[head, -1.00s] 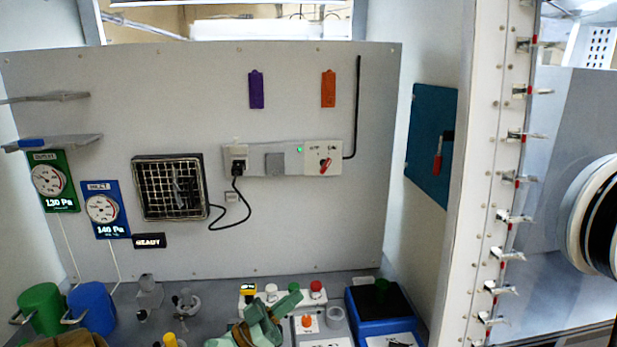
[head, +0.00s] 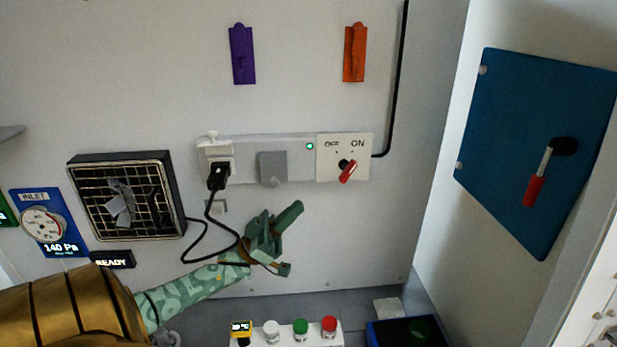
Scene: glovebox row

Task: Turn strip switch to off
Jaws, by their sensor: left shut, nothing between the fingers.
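The power strip (head: 300,170) is mounted on the grey back wall, with a small lit green lamp (head: 310,146). At its right end a cream plate carries the strip switch (head: 348,172), a red rotary knob under the OFF and ON labels. The knob is tilted, its upper end toward ON at the right. A black plug (head: 217,177) sits in the strip's left end. My left gripper (head: 291,214), green, is shut and empty, below and left of the knob and apart from it, pointing up and right. My right gripper is not in view.
A fan (head: 125,196) with a wire grille hangs left of the strip; its black cord loops behind my left gripper. A blue panel with a red-handled lever (head: 535,190) is on the right wall. Coloured buttons (head: 300,328) stand below. Wall around the knob is clear.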

